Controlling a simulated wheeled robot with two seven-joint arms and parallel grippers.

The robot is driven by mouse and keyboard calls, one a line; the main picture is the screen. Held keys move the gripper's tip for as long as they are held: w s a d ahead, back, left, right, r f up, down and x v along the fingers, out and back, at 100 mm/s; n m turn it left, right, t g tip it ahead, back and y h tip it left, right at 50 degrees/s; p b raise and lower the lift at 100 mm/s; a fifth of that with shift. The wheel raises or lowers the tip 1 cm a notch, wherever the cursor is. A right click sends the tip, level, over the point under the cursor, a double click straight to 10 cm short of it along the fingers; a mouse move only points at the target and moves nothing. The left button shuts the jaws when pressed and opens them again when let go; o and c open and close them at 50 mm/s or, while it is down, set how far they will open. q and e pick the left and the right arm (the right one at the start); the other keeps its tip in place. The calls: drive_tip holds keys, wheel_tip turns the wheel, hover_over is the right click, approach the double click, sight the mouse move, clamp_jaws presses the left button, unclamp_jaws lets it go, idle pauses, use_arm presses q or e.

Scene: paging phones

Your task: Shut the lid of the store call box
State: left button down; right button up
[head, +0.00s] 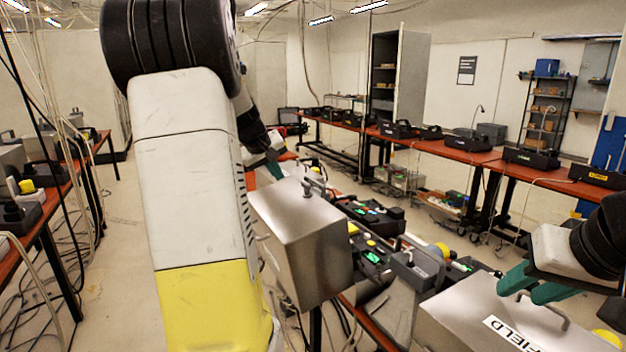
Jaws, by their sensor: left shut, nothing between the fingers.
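A brushed steel box (318,262) with a bar handle on top stands in the middle of the head view, partly behind my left arm. No label shows on it, so I cannot tell if it is the store call box, and its lid seam is unclear. My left gripper (275,165) is shut and empty by the far left top edge of this box, partly hidden by my arm. A second steel box (455,312), marked FIELD, is at the lower right. My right gripper (534,288) has its teal fingers apart, close to the FIELD box's handle.
Between the steel boxes, black and grey phone units (372,256) with green and yellow parts crowd the orange bench. More black units line the long back bench (470,158). Another bench (62,190) is at the left. Cables hang at the left; open floor (120,225) lies between benches.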

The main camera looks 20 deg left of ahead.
use_arm(q)
approach(300, 203)
drive_tip(key=w+a, duration=0.1)
drive_tip(key=w+f, duration=0.1)
drive_tip(key=w+a, duration=0.1)
drive_tip(key=shift+a+f, duration=0.3)
drive_tip(key=shift+a, duration=0.05)
drive_tip(key=w+d, duration=0.2)
drive_tip(key=shift+w+d+r, duration=0.1)
drive_tip(key=shift+w, duration=0.25)
drive_tip(key=shift+w+d+r, duration=0.1)
drive_tip(key=shift+w+d, duration=0.15)
drive_tip(key=shift+w, duration=0.05)
